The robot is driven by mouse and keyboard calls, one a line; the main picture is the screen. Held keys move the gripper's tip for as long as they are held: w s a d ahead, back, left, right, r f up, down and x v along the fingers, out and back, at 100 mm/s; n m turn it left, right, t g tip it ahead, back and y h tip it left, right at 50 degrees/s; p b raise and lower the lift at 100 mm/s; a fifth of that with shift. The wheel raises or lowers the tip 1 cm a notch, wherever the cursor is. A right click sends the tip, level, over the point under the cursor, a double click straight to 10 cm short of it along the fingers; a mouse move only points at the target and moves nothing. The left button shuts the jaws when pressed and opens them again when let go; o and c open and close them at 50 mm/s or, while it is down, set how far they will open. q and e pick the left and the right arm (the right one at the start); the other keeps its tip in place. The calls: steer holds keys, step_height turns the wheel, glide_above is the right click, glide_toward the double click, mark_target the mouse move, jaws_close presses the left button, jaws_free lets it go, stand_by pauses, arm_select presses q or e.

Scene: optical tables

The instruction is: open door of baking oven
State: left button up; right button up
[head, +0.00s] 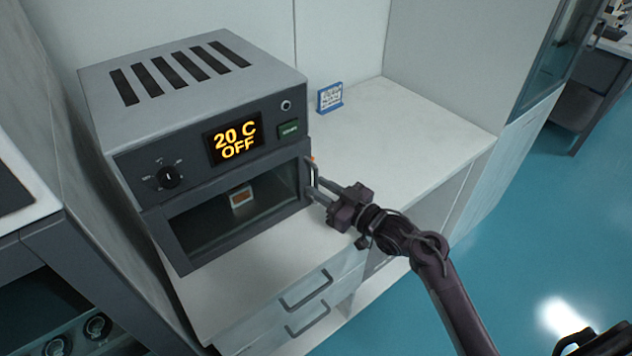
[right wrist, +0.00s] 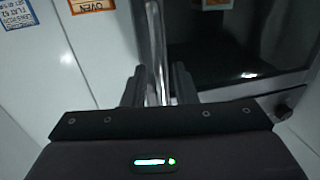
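The baking oven (head: 190,100) is a grey box on a white counter, its display reading 20 C OFF. Its dark-framed glass door (head: 185,252) looks closed. A small item with an orange face (head: 241,197) shows through the glass. The upright metal door handle (head: 311,172) is at the door's right edge, and it also shows in the right wrist view (right wrist: 156,50). My right gripper (head: 312,191) is at the handle. In the right wrist view its two fingers (right wrist: 158,88) stand apart on either side of the bar, with narrow gaps showing.
Drawers with handles (head: 306,290) lie below the oven. Another cabinet (head: 25,185) stands close on the left. Blue floor (head: 530,230) is open on the right.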

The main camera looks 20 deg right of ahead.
steer(key=shift+x, duration=0.95)
steer(key=shift+c, duration=0.5)
jaws_close()
